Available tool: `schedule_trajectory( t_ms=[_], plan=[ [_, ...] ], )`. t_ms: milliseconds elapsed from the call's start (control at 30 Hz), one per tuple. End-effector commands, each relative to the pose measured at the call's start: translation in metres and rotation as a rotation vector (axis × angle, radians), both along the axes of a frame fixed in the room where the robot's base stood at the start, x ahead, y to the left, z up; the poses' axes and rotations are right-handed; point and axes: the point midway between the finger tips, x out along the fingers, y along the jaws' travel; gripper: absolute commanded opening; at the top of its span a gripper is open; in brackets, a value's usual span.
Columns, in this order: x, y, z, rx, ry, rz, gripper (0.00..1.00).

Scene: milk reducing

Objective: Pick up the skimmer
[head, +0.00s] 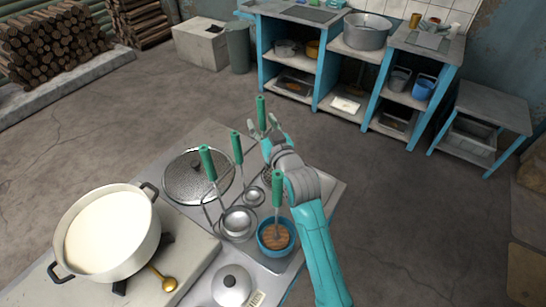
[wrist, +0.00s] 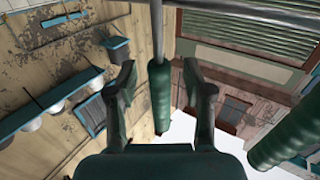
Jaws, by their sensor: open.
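Several green-handled utensils stand upright at a rack on the near counter in the head view. The farthest green handle (head: 261,108) is at my gripper (head: 264,126); it seems to be the skimmer, but its head is mostly hidden behind the arm. In the wrist view, a green handle (wrist: 160,98) with a metal rod stands between the two open fingers of my gripper (wrist: 159,70). Clear space shows on both sides of the handle, and the fingers are not closed on it.
A second green handle (wrist: 287,137) is close on the right in the wrist view. A blue bowl (head: 275,252) with a green-handled tool stands beside my arm. A lid (head: 186,184), a milk pot (head: 110,243) and a small lidded pot (head: 231,286) crowd the counter.

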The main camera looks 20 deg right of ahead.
Motion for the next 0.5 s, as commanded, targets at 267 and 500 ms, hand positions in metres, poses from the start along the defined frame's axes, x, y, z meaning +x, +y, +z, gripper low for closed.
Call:
schedule_trajectory(
  t_ms=[267,500],
  plan=[
    [0.0055,0.0002,-0.0006,0.000,0.001,0.000,0.51],
    [0.0053,0.0001,-0.0005,0.000,0.001,0.000,0.01]
  ],
)
